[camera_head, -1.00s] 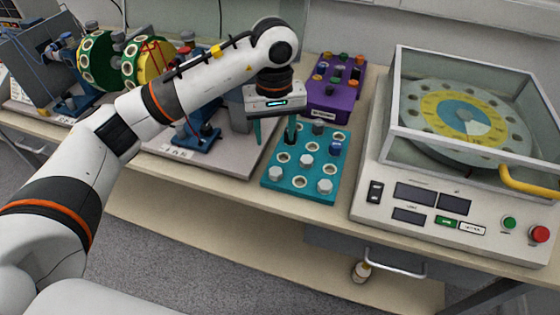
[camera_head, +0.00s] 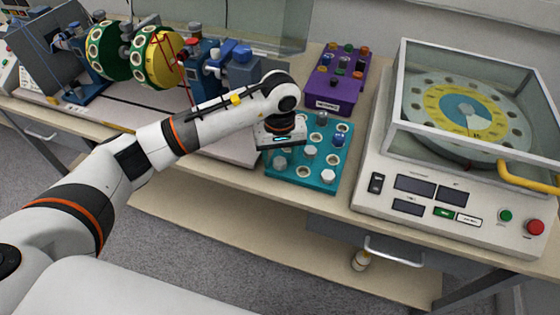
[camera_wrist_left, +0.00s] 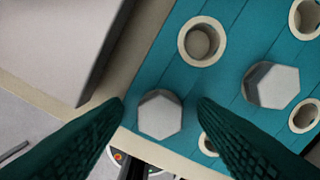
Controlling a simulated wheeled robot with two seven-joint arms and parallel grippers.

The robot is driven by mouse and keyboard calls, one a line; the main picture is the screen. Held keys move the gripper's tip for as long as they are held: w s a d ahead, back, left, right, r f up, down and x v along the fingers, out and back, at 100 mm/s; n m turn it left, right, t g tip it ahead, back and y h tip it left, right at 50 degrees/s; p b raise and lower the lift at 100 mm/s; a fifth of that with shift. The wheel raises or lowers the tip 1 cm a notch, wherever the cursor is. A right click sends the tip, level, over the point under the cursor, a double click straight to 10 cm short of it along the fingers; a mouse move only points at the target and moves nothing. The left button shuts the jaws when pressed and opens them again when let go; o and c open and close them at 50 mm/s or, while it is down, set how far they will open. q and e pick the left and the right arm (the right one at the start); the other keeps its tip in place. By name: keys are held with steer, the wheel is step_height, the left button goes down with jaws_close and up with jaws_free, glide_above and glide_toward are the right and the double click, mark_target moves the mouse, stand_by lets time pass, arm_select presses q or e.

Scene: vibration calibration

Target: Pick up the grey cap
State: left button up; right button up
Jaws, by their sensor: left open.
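A teal rack (camera_head: 343,158) with round white-rimmed holes holds several caps. A pale grey hexagonal cap (camera_head: 280,163) is at its front left; in the left wrist view this cap (camera_wrist_left: 160,117) lies between my fingertips. Other pale hexagonal caps (camera_head: 310,152) (camera_head: 328,176) sit to its right. A darker grey cap (camera_head: 321,118) stands at the rack's back and a blue cap (camera_head: 339,139) at its right side. My left gripper (camera_wrist_left: 161,104) is open above the front-left cap, with no visible contact. Its fingers are hidden in the head view. My right gripper is not in view.
A purple rack (camera_head: 330,95) with coloured caps stands behind the teal one. A turntable machine with a clear cover (camera_head: 470,205) stands to the right. A rig with green and yellow discs (camera_head: 160,57) is at the left. The bench front edge runs close before the teal rack.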

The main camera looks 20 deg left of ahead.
arm_select(q)
steer(key=c, duration=1.1)
steer(key=shift+o, duration=0.2)
steer(key=shift+r, duration=0.1)
